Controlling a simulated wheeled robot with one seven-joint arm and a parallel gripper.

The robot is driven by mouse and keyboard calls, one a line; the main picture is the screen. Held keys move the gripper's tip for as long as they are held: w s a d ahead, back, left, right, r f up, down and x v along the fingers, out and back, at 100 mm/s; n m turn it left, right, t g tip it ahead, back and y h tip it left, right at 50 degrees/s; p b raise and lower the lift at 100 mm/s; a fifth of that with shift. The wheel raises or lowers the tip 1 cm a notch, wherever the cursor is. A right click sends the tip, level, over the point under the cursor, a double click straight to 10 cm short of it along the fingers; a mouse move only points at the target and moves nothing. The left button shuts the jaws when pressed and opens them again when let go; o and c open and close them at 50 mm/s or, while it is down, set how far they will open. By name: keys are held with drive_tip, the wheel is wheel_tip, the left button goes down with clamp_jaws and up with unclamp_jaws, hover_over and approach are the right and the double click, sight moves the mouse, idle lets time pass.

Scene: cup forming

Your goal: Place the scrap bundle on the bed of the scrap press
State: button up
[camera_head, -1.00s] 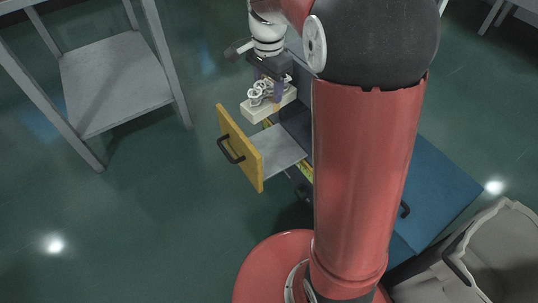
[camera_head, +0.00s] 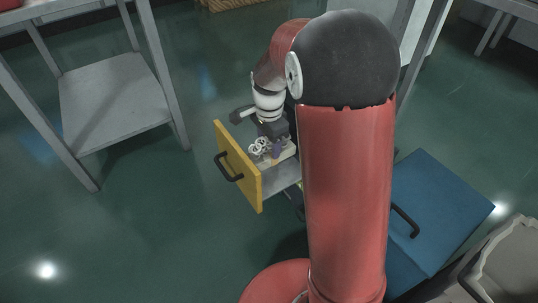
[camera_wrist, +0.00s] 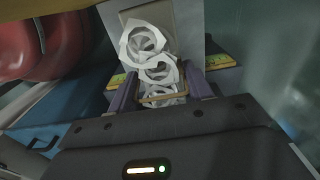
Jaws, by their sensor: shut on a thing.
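The scrap bundle, white curled strips (camera_head: 261,148) on a pale block, is at my gripper (camera_head: 272,146) in the head view. In the wrist view the curls (camera_wrist: 147,42) sit between the two purple fingers of my gripper (camera_wrist: 162,92), which is shut on the bundle. A pulled-out grey tray (camera_head: 280,180) with a yellow front panel (camera_head: 238,165) and black handle looks like the press bed. The bundle is low over this tray, behind the yellow panel. Whether its underside touches the tray is hidden.
A grey metal table with a lower shelf (camera_head: 115,95) stands at the left. A blue box (camera_head: 440,215) with a dark handle is at the right, and a grey bin (camera_head: 510,265) at the lower right. The floor left of the yellow panel is clear.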

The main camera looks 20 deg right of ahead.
sight(269, 150)
drive_tip(key=shift+f+b, duration=0.45)
drive_tip(key=shift+f, duration=1.65)
drive_tip(key=shift+f, duration=0.15)
drive_tip(key=o, duration=1.2)
drive_tip(key=shift+c, duration=0.2)
wheel_tip(269, 150, up, 12)
drive_tip(key=p, duration=0.3)
drive_tip(key=s+r+n+t, duration=0.2)
drive_tip(key=s+r+n, duration=0.2)
drive_tip(key=s+n, duration=0.3)
drive_tip(key=s+r+n+t, duration=0.3)
drive_tip(key=s+n, duration=0.4)
drive_tip(key=s, duration=0.8)
drive_tip(key=shift+r+t, duration=0.3)
drive_tip(key=shift+r, duration=0.45)
